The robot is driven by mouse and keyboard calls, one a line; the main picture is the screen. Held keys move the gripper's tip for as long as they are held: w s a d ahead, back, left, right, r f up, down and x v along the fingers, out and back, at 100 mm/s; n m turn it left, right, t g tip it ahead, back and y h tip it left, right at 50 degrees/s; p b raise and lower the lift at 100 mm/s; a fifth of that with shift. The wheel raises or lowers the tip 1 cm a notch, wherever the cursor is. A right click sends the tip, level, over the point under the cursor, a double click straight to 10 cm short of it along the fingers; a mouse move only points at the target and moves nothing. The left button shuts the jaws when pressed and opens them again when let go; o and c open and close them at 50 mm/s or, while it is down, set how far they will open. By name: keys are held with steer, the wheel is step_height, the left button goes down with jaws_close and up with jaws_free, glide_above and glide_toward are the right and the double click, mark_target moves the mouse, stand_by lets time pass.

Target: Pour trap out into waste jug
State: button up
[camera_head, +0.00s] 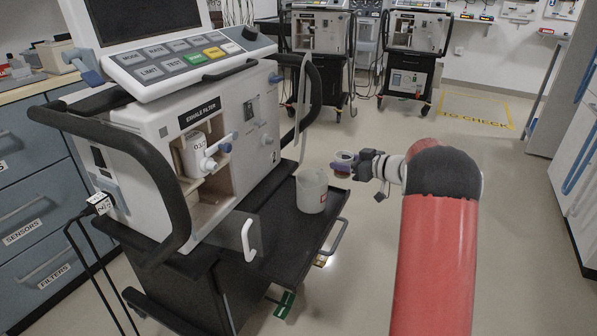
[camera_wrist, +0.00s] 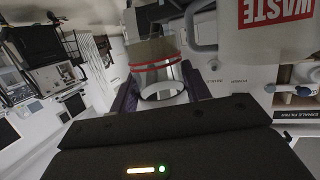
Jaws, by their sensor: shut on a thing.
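The trap looks roughly upright in the head view. In the wrist view the trap (camera_wrist: 155,52) shows between the dark fingers, with a red ring and a clear round end. The waste jug (camera_head: 312,192) is a white open jug on the cart's black shelf. The trap is up and right of the jug's rim, apart from it in the head view. The jug's red WASTE label (camera_wrist: 275,10) shows in the wrist view.
The ventilator (camera_head: 165,135) stands left of the jug, its EXHALE FILTER bay open with a white filter (camera_head: 197,152) inside. A clear door with a white handle (camera_head: 246,240) hangs open in front. The cart's grey side rail (camera_head: 335,238) borders the shelf.

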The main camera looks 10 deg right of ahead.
steer(key=shift+w, duration=0.15)
steer(key=shift+s+a+r+n+h, duration=0.35)
steer(key=shift+s+a+n, duration=0.25)
steer(key=shift+n, duration=0.3)
steer(key=s+a+r+n+t+h, duration=0.1)
steer(key=s+a+r+n+h, duration=0.1)
steer(key=a+r+n, duration=0.2)
steer(key=shift+r+n, duration=0.4)
steer(key=shift+s+a+r+h, duration=0.1)
steer(key=shift+s+a+h, duration=0.05)
steer(key=shift+s+h, duration=0.1)
stand_by(0.5)
steer(key=shift+r+n+t, duration=0.25)
steer(key=shift+n+t, duration=0.15)
steer(key=shift+n, duration=0.5)
